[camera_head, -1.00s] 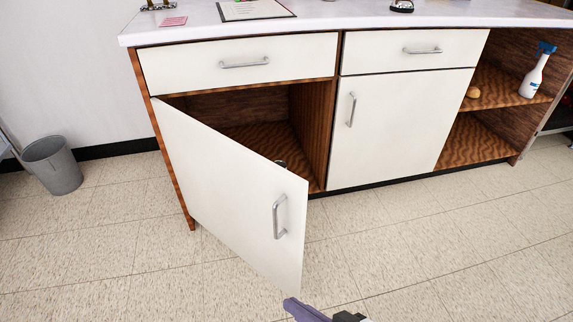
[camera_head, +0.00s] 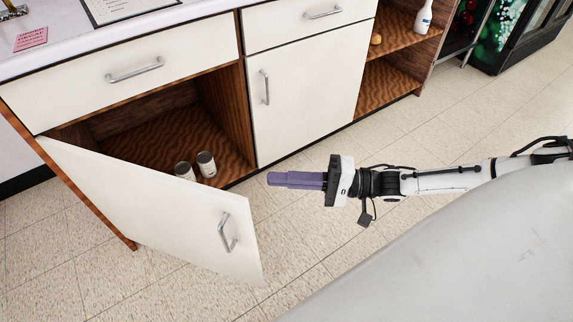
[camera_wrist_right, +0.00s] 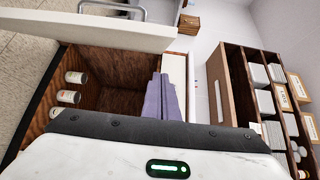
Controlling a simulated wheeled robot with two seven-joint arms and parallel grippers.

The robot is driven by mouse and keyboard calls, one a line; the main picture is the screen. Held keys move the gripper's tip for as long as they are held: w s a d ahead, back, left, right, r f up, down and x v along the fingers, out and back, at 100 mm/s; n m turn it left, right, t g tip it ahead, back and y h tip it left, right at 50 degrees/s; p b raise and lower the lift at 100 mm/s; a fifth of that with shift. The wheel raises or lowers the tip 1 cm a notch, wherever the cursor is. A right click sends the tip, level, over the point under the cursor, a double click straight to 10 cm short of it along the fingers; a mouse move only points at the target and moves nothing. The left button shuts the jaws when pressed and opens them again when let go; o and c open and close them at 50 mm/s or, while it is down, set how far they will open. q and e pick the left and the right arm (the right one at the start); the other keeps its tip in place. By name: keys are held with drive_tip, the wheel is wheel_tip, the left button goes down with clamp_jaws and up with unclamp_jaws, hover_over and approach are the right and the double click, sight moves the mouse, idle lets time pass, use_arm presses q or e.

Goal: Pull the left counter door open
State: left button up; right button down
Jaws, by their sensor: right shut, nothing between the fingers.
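The left counter door (camera_head: 155,212) is white and stands swung open, hinged at its left edge. Its metal handle (camera_head: 228,232) is on the outer face near the free edge. The door also shows in the right wrist view (camera_wrist_right: 90,30). The opened compartment (camera_head: 150,135) is brown wood with cans on its floor, among them one can (camera_head: 184,170) and another can (camera_head: 206,164). My right gripper (camera_head: 270,179) is shut and empty, right of the door's free edge and apart from the handle. My left gripper is not in view.
The right counter door (camera_head: 310,100) is closed. Drawers (camera_head: 130,65) above are shut. Open shelves (camera_head: 400,50) hold a spray bottle (camera_head: 424,16). Tiled floor (camera_head: 430,140) is clear to the right. In the wrist view a shelf unit (camera_wrist_right: 245,85) holds boxes.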

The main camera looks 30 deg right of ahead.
drive_tip(key=w+a, duration=0.1)
drive_tip(key=a, duration=0.7)
